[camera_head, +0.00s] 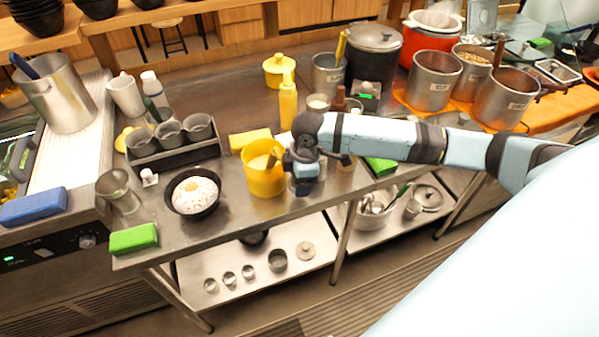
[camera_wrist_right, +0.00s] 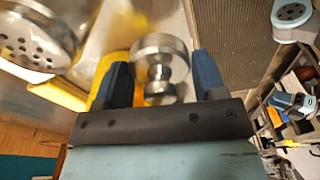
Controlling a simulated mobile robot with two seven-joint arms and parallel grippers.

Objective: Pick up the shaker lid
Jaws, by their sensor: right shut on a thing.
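My right gripper (camera_head: 303,186) is at the front edge of the steel counter, just right of the yellow tub. In the right wrist view its two dark blue fingers (camera_wrist_right: 163,82) stand either side of a shiny metal piece (camera_wrist_right: 160,45) with a wide round disc and a narrower knob, which looks like the shaker lid. The gripper is shut on it. A metal shaker top with many holes (camera_wrist_right: 35,35) is to the left, apart from the fingers. The held lid cannot be made out clearly in the head view. My left gripper is not in view.
The yellow tub (camera_head: 264,178) stands close beside the right gripper. A black bowl of rice with egg (camera_head: 193,194), a dark rack (camera_head: 172,156) with metal cups and a green sponge (camera_head: 134,239) are to the left. Large pots (camera_head: 433,80) crowd the back right.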

